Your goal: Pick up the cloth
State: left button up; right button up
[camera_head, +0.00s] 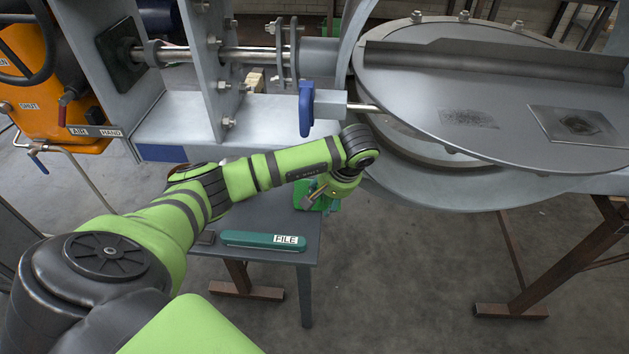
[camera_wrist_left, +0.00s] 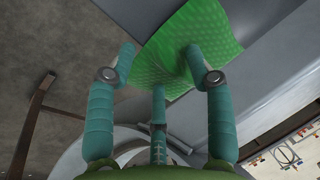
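The green cloth (camera_head: 309,198) is at the right part of the small grey table in the head view, partly hidden behind my left wrist. The left wrist view shows it large, a textured, creased green cloth (camera_wrist_left: 195,40) just beyond the fingers, with a darker fold near the right fingertip. My left gripper (camera_wrist_left: 159,65) has its teal fingers spread apart around the near side of the cloth. Whether a fingertip touches it, I cannot tell. In the head view the left gripper is mostly hidden by its wrist. My right gripper is in neither view.
A blue-handled rod (camera_head: 306,108) and a large round metal disc (camera_head: 490,95) stand close above the arm. Open floor lies right of the table.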

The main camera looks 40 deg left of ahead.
pick_arm(q)
jog(key=shift+s+f, duration=0.1)
grip_shut()
